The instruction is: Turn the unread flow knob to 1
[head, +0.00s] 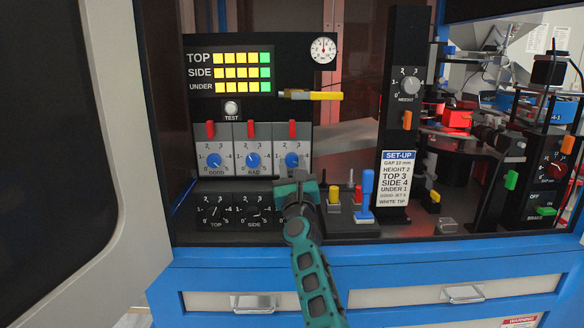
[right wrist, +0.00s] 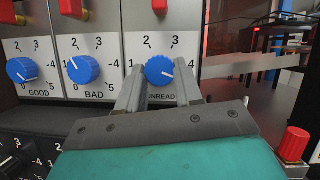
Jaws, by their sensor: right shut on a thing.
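The unread flow knob (right wrist: 159,70) is a blue round dial on a white plate marked UNREAD, the rightmost of three in a row. It also shows in the head view (head: 292,159). My right gripper (right wrist: 158,88) has its two grey fingers on either side of this knob and is shut on it. My left gripper is not in view.
The BAD knob (right wrist: 83,69) and GOOD knob (right wrist: 22,70) sit to the left. Black TOP (head: 215,211) and SIDE (head: 253,212) dials lie below. A blue lever (head: 367,190) and a red-capped post (right wrist: 293,144) stand right of my gripper. A SET-UP card (head: 398,178) is farther right.

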